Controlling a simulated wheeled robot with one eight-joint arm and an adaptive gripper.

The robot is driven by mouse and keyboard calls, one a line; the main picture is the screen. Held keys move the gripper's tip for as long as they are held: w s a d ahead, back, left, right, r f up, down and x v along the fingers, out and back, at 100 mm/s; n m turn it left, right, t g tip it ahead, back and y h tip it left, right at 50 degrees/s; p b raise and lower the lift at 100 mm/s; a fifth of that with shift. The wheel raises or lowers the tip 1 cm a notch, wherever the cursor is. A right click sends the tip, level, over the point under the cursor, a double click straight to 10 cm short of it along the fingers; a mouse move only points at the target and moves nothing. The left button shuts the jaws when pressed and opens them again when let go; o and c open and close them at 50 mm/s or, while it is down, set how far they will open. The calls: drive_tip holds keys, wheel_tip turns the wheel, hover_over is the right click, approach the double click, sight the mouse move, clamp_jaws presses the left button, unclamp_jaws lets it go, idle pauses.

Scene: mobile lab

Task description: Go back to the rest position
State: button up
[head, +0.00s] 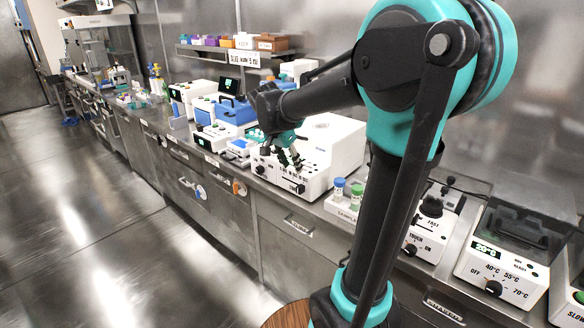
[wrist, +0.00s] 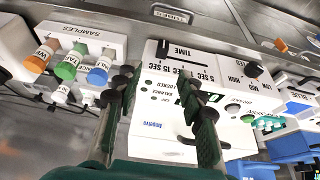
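My gripper (head: 286,150) is in front of and over a white benchtop machine (head: 325,150) in the head view. In the wrist view my gripper (wrist: 160,82) has its two dark fingers spread apart with nothing held between them. The white machine (wrist: 172,120) with a TIME scale and a slider shows behind and between the fingers. I cannot tell whether the fingertips touch its panel. My arm reaches from the right of the head view to the machine, bent at the elbow.
A SAMPLES rack (wrist: 105,42) with orange, green and blue capped tubes stands beside the machine. A heater with temperature marks (head: 503,262) is at the right of the bench. Blue-and-white devices (head: 232,110) stand farther left. The floor (head: 90,220) is clear.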

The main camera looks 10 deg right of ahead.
drive_tip(key=s+d+f+n+t+y, duration=0.1)
drive_tip(key=s+f+n+y, duration=0.2)
drive_tip(key=s+f+n, duration=0.7)
drive_tip(key=s+f, duration=0.6)
drive_tip(key=s, duration=0.4)
drive_tip(key=shift+f+n+y, duration=0.4)
